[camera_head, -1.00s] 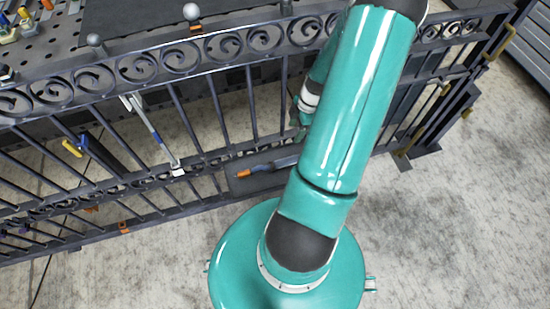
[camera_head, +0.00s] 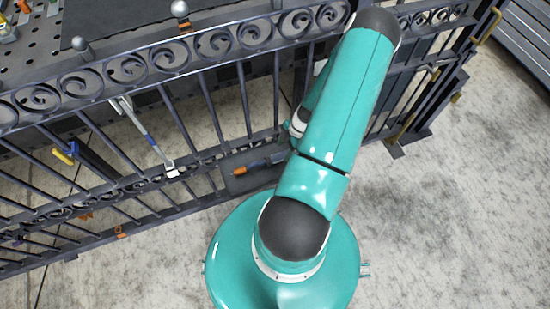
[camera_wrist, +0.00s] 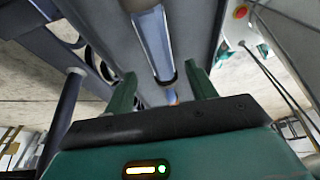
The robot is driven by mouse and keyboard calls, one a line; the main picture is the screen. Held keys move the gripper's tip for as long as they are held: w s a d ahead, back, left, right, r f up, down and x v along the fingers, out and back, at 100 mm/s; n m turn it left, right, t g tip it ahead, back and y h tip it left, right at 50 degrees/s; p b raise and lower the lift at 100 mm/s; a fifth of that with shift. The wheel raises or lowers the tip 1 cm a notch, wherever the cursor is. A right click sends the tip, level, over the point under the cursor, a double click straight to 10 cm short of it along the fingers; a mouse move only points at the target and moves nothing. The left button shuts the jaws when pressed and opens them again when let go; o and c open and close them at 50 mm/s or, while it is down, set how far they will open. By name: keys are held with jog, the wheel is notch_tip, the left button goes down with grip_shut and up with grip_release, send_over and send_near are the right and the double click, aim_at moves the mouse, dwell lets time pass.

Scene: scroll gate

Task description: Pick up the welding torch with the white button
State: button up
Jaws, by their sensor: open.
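A slim blue-grey tool with an orange end (camera_head: 250,168) lies on a dark plate at the gate in the head view, partly covered by my arm. It seems to be a torch; no white button is visible on it. In the wrist view a blue-grey rod-like body (camera_wrist: 152,42) with a dark ring and a bit of orange lies ahead, in line with the gap between my fingers. My gripper (camera_wrist: 161,73) is open with nothing clearly between its fingers. Its fingertips are hidden behind my arm in the head view.
The dark scrollwork gate (camera_head: 125,70) with upright bars crosses the view. Concrete floor (camera_head: 440,220) is clear at right.

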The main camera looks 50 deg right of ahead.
aim_at(281, 155)
jog(key=shift+x, duration=2.25)
jog(key=shift+a+f, duration=0.1)
jog(key=shift+f, duration=0.1)
jog(key=shift+c, duration=0.3)
jog(key=c, duration=1.1)
